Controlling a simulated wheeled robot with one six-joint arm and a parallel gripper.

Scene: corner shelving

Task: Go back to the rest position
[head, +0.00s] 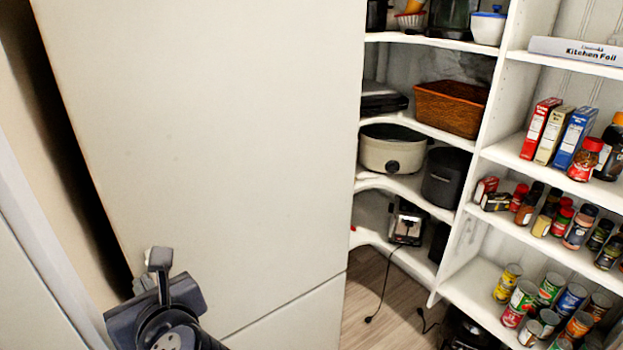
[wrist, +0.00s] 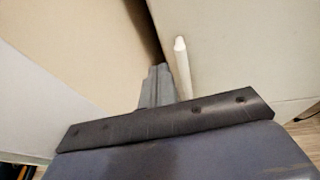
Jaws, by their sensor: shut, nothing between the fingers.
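My gripper (head: 159,262) is at the lower left of the head view, in front of the large pale cabinet front (head: 210,130). In the wrist view my gripper (wrist: 158,85) shows as grey fingers together, with nothing between them. A pale, slim handle-like bar (wrist: 183,68) stands just beyond and to the right of the fingers in the wrist view. I cannot tell whether the fingers touch it.
White corner shelves (head: 485,190) stand on the right with a wicker basket (head: 450,108), a slow cooker (head: 391,150), spice jars and several cans. A black cord (head: 382,290) lies on the wood floor (head: 365,325). A pale panel (head: 30,260) is close on the left.

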